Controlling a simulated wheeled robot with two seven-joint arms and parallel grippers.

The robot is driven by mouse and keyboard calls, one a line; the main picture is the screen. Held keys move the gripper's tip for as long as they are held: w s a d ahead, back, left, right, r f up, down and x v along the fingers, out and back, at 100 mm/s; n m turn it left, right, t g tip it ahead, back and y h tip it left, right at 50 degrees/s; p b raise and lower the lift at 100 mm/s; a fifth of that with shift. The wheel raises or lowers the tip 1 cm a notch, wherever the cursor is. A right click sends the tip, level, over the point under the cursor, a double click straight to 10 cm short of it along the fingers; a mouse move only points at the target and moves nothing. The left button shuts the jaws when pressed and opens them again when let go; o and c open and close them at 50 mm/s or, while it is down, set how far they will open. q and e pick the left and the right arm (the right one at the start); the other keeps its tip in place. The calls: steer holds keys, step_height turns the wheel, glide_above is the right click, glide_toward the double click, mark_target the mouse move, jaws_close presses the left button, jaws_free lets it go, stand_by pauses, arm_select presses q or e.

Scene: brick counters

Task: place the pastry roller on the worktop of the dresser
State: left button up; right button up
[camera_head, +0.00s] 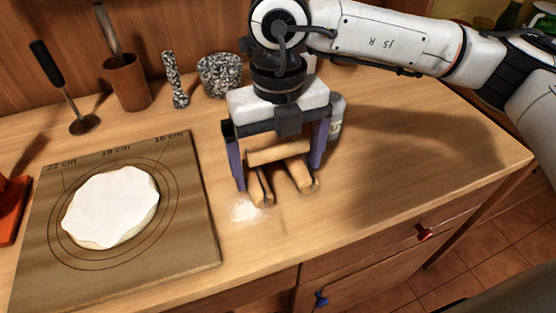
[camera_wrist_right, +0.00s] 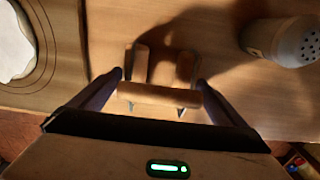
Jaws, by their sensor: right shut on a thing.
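The pastry roller (camera_head: 279,151) is a short pale wooden cylinder, lying crosswise between the fingers of my right gripper (camera_head: 279,172). That gripper points down and is shut on it; it also shows in the right wrist view, with the roller (camera_wrist_right: 158,96) spanning the fingers. Two short wooden pieces (camera_head: 300,176) stand side by side just beneath the roller, on the dresser worktop (camera_head: 410,165). I cannot tell whether the roller touches them. My left gripper is not in view.
At left lies a pastry board (camera_head: 190,218) with white dough (camera_head: 110,207). A speckled mortar (camera_head: 218,75), pestle (camera_head: 175,80), wooden pot (camera_head: 127,82) and dark-handled tool (camera_head: 83,124) stand behind. A shaker (camera_head: 336,115) is close behind the right finger. The worktop's right is clear.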

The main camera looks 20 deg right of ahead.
steer(key=shift+f+b, duration=0.5)
steer(key=shift+b, duration=0.15)
steer(key=shift+s+f, duration=0.1)
steer(key=shift+f, duration=0.05)
steer(key=shift+c, duration=1.6)
steer(key=o, duration=1.1)
steer(key=shift+f, duration=0.1)
